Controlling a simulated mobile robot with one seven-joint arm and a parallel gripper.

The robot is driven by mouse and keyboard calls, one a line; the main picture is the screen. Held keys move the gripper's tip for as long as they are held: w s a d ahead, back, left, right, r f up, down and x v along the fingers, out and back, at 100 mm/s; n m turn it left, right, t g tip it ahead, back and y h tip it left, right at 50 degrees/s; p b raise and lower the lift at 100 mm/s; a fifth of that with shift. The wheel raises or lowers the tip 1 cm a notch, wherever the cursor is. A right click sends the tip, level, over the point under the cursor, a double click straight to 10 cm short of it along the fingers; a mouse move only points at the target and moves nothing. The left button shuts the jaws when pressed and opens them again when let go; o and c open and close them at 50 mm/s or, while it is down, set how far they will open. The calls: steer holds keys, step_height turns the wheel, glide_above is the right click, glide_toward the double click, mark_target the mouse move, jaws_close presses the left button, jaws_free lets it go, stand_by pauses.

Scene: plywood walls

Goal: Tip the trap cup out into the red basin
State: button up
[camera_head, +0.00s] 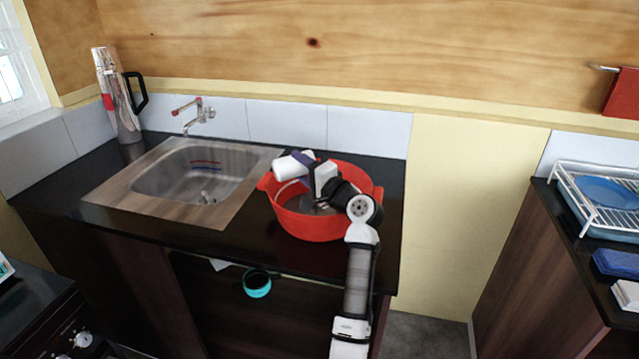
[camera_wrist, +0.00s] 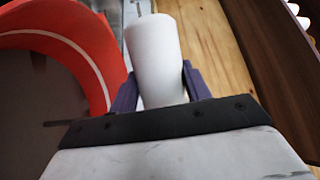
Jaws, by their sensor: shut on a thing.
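My gripper (camera_head: 304,159) is over the back left of the red basin (camera_head: 325,228). Its purple fingers are shut on a white cylindrical cup (camera_head: 290,173), which I take to be the trap cup. The cup lies tipped well over on its side near the basin's left back rim. In the wrist view the white cup (camera_wrist: 155,55) sits between the two fingers (camera_wrist: 157,85), with the red basin (camera_wrist: 85,25) at the left. The cup's mouth and contents cannot be made out. My arm hides part of the basin's inside.
A steel sink (camera_head: 150,196) is set in the dark counter (camera_head: 225,247), left of the basin. A tall jug (camera_head: 122,110) stands behind it. A teal round piece (camera_head: 257,284) shows in the open space below. A dish rack (camera_head: 605,205) stands on the right counter.

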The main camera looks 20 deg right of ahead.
steer(key=shift+d+r+m+t+p, duration=0.15)
steer(key=shift+r+m+t+p, duration=0.2)
steer(key=shift+m, duration=0.35)
stand_by(0.5)
